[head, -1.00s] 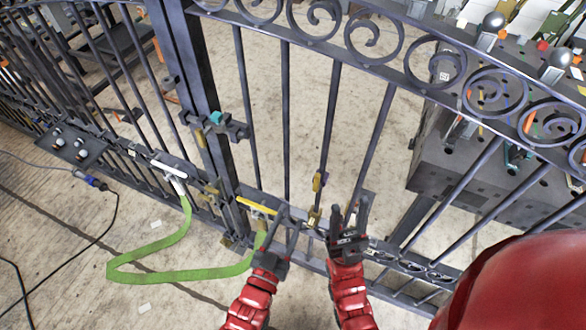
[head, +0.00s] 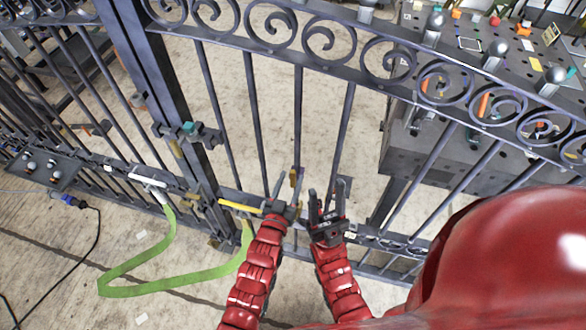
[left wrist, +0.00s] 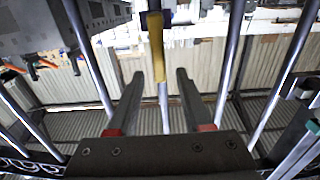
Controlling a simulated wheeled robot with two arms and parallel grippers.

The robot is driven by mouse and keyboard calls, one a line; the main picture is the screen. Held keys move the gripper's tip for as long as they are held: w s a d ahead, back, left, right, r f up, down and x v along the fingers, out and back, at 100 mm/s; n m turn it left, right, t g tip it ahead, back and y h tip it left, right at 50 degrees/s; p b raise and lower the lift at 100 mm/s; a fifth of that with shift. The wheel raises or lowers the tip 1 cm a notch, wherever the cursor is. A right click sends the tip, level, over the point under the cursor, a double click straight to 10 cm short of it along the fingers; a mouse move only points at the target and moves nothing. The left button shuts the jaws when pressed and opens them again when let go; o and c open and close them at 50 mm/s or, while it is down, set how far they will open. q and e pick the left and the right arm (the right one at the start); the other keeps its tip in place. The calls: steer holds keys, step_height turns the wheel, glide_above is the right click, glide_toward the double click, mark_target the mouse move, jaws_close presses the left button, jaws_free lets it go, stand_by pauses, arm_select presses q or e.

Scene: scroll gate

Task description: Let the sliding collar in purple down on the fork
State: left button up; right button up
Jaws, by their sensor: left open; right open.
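A yellow piece (head: 293,179) sits on an upright gate bar at my left gripper in the head view. In the left wrist view this yellow piece (left wrist: 156,45) stands in line with the gap between the fingers, beyond their tips. My right gripper (head: 328,192) is open and empty, just right of the left one, before the gate.
A dark iron gate with scrolls (head: 272,22) fills the front. Its thick post (head: 165,85) carries a latch (head: 190,134). A yellow bar (head: 240,207) lies left of my left gripper. A green strap (head: 135,288) hangs low left. A grey bench (head: 480,60) stands behind the gate.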

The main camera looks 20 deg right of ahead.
arm_select(q)
steer(key=shift+p+x, duration=0.3)
steer(key=shift+x, duration=1.2)
jaws_close()
stand_by(0.4)
